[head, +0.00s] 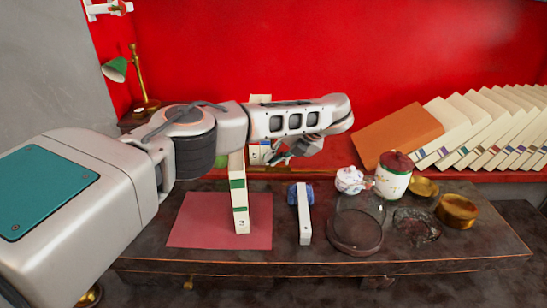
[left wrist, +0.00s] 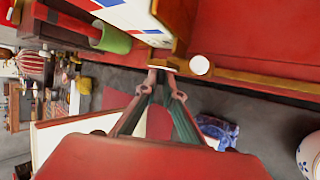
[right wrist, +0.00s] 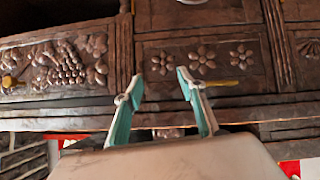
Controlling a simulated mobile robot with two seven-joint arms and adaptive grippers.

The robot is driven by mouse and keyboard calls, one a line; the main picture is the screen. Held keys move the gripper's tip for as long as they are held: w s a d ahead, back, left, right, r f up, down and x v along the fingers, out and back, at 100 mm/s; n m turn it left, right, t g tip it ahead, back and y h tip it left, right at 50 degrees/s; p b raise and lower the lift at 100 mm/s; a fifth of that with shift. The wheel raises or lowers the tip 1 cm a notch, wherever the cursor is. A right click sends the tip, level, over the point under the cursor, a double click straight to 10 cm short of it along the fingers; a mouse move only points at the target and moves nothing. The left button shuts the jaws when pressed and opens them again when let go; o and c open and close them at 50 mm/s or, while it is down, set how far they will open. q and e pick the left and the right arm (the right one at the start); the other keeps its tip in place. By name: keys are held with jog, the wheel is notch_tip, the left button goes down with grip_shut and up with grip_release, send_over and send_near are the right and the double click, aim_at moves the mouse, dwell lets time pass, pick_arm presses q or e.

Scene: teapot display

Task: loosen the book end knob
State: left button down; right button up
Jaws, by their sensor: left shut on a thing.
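My left gripper (left wrist: 165,70) has its fingertips close together on a small brownish part, apparently the knob, at the lower edge of the wooden book end (left wrist: 181,35). The fingertips largely hide that part. A white round piece (left wrist: 200,66) sits just right of the fingertips, apart from them. In the head view my left gripper (head: 290,150) is at the red back shelf, and its arm covers most of the book end area. My right gripper (right wrist: 158,90) is open and empty in front of a carved wooden drawer front (right wrist: 203,57); it is not visible in the head view.
A dark table (head: 450,250) carries a red mat (head: 200,220), an upright white-green book (head: 238,190), a white-blue item (head: 305,228), a glass dome (head: 356,220), a teapot (head: 349,180), a jar (head: 393,178) and a brass bowl (head: 457,210). Several books (head: 450,120) lean on the shelf.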

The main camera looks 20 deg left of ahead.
pick_arm(q)
jog(key=h+p, duration=0.3)
jog(key=shift+s+a+r+n+t+p, duration=0.1)
jog(key=shift+a+r+n+t+p, duration=0.15)
jog(key=shift+a+n+t+p, duration=0.15)
jog(key=shift+f+h, duration=0.15)
jog(key=shift+h, duration=0.65)
jog(key=shift+a+n+t+h+b, duration=0.1)
jog(key=shift+n+t+h+b, duration=0.25)
jog(key=shift+h, duration=0.35)
jog(key=c, duration=2.2)
grip_release()
jog(key=v, duration=1.2)
jog(key=shift+s+a, duration=0.15)
